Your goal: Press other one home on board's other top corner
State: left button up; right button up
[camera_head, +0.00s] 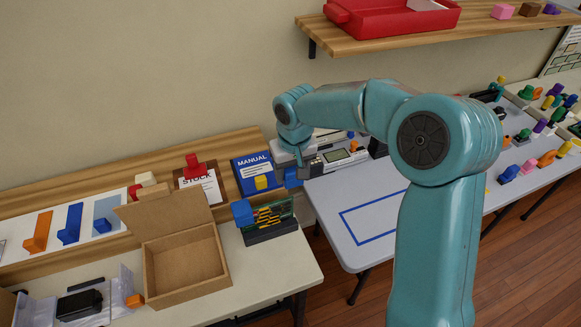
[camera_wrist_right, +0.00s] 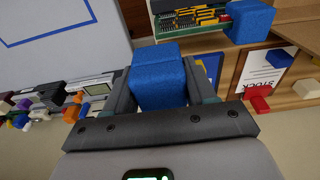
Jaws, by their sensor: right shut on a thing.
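My right gripper (camera_head: 303,171) is shut on a blue block (camera_head: 291,178); in the right wrist view the block (camera_wrist_right: 158,72) sits between the two dark fingers. The green circuit board (camera_head: 270,216) stands upright in a dark holder on the left table. Another blue block (camera_head: 242,212) is on the board's left top corner. The right top corner is bare. The held block is above and to the right of the board, apart from it. The wrist view also shows the board (camera_wrist_right: 185,22) and its corner block (camera_wrist_right: 250,20). My left gripper is not in view.
An open cardboard box (camera_head: 185,265) stands left of the board. A blue manual (camera_head: 258,170) with a yellow block and a stock clipboard (camera_head: 200,185) with a red clip are behind. A grey handheld (camera_head: 345,156) lies on the right table, beyond a gap between the tables.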

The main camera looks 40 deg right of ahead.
aim_at(290, 197)
jog(key=shift+r, duration=0.1)
jog(key=shift+a, duration=0.15)
jog(key=shift+f+b, duration=0.55)
jog(key=shift+b, duration=0.05)
notch_tip(290, 197, down, 5)
jog(key=b, duration=0.4)
jog(key=shift+f+b, duration=0.65)
dwell(0.9)
jog(key=shift+a, duration=0.2)
dwell(0.6)
jog(key=o, duration=0.9)
jog(key=shift+w, duration=0.1)
